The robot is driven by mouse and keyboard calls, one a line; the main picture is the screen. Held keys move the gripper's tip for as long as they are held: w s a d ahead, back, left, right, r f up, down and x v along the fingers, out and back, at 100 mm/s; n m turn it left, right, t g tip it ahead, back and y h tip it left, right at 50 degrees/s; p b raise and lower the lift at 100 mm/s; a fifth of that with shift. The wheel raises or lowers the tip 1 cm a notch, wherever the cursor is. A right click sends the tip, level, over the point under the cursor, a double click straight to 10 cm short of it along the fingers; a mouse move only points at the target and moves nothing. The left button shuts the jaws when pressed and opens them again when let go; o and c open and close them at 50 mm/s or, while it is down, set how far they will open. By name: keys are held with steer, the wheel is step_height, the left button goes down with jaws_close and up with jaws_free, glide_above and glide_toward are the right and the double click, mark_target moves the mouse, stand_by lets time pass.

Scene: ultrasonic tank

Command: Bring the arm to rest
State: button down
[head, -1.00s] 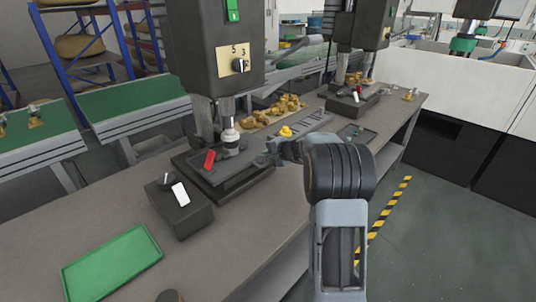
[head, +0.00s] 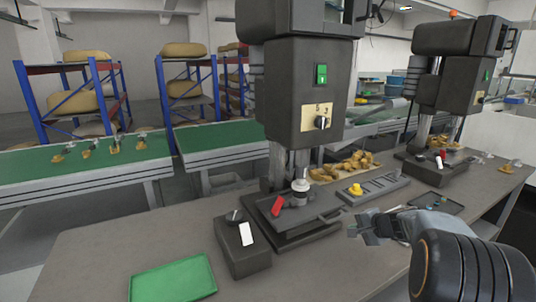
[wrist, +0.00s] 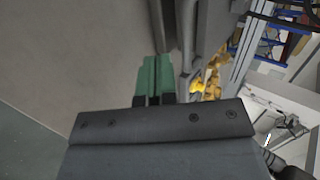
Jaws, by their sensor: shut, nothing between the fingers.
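My gripper (head: 362,229) is shut and empty. In the head view it is held out over the front of the grey workbench (head: 350,268), to the right of the near drill press (head: 308,85). My dark wrist and forearm reach in from the lower right. In the wrist view the two green fingers (wrist: 155,78) lie side by side with nothing between them. The bench top and its fittings show beyond them.
A black control box (head: 241,245) and a green tray (head: 173,279) stand left of the near press. A second press (head: 455,65) stands farther right.

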steer(key=s+a+r+n+g+h+p, duration=0.2)
steer(key=s+a+n, duration=0.4)
steer(key=s, duration=0.6)
steer(key=s+a+r+n+g+h+p, duration=0.2)
steer(key=s+a+r+n+g+p, duration=0.1)
steer(key=s+a, duration=0.6)
steer(key=s+r+n+p, duration=0.1)
steer(key=s+r+n, duration=0.1)
steer(key=s+n, duration=0.1)
steer(key=shift+s+n+h, duration=0.3)
steer(key=shift+s+h, duration=0.1)
steer(key=shift+s, duration=0.2)
steer(key=shift+a, duration=0.2)
